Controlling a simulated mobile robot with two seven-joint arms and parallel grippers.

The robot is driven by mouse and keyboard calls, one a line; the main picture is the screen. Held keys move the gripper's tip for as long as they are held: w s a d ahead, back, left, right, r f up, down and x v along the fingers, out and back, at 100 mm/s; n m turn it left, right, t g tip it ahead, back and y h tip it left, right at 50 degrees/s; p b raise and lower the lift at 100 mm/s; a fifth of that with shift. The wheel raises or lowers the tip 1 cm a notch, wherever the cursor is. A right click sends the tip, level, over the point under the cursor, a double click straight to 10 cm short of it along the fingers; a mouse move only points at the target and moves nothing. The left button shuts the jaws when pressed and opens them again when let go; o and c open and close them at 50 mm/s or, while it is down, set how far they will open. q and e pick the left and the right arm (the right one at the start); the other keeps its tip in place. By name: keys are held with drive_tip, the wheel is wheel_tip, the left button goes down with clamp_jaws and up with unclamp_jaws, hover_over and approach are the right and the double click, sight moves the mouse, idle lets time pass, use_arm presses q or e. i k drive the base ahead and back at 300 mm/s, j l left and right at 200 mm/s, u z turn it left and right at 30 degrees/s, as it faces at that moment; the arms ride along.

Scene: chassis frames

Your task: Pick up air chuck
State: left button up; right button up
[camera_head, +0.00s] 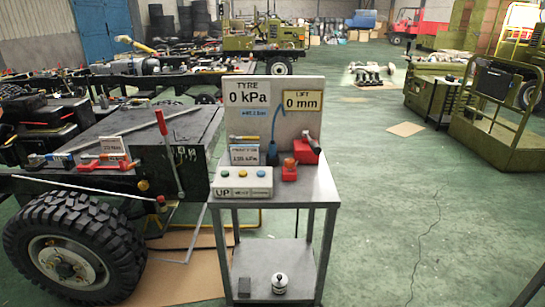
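The grey metal cart (325,188) stands in the middle, with an upright panel (265,112) at its back. A blue hose (275,122) hangs down the panel to a dark fitting (272,155), which may be the air chuck. To its right, a dark tool with a silver end (313,142) leans at a red holder (306,154); I cannot tell which of the two is the chuck. Neither of my grippers is in view.
A white button box (243,182) sits at the cart's front left, and a red block with an orange top (289,170) beside it. A large tyre (75,248) and black chassis box (150,140) stand close left. The green floor (400,210) to the right is clear.

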sight(271, 145)
drive_tip(key=u, duration=1.45)
drive_tip(key=i+l+z, duration=0.1)
drive_tip(key=i+z, duration=0.2)
drive_tip(key=i, duration=0.1)
